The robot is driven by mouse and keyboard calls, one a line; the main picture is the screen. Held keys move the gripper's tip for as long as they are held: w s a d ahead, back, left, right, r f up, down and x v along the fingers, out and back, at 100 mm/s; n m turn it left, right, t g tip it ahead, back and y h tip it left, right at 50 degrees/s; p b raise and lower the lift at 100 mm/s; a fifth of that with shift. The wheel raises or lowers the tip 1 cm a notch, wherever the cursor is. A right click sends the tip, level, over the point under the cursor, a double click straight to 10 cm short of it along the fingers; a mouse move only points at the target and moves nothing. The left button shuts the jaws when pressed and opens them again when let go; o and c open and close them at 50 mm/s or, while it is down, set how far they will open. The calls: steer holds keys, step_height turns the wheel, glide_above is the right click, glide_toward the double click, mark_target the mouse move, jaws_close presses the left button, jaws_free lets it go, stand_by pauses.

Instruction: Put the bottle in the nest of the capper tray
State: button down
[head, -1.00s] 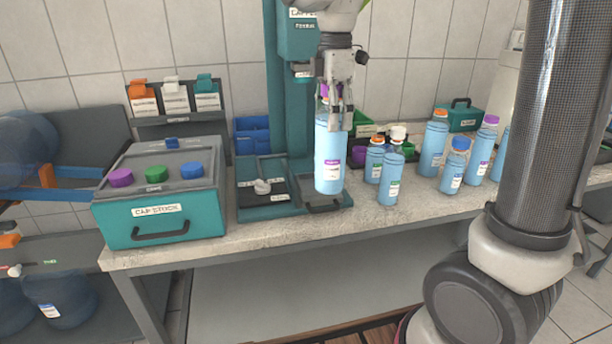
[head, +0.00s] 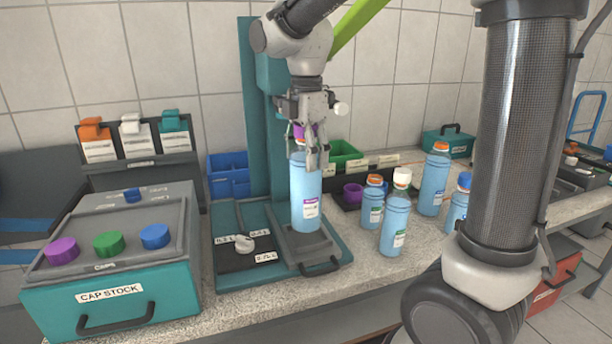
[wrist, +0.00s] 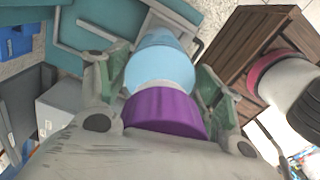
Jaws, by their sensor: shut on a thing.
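The bottle (head: 306,196) is light blue with a purple cap and a white and purple label. My gripper (head: 316,158) is shut on it near the top and holds it upright. The wrist view shows the bottle (wrist: 160,62) and its purple cap (wrist: 165,112) between the two fingers. The capper tray (head: 226,280) is the teal base under the teal column. The bottle's bottom is over the grey right part of the tray, behind the handle; I cannot tell whether it touches. The nest itself is hidden or not clear.
A teal cap stock box (head: 110,304) with purple, green and blue caps stands left of the tray. Several other blue bottles, such as a white-capped one (head: 395,226), stand to the right. Blue bins (head: 228,175) and a green bin (head: 345,156) are behind.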

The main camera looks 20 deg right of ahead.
steer(key=shift+f, duration=2)
steer(key=shift+c, duration=1.3)
jaws_free()
step_height(320, 180, up, 12)
steer(key=shift+r, duration=0.1)
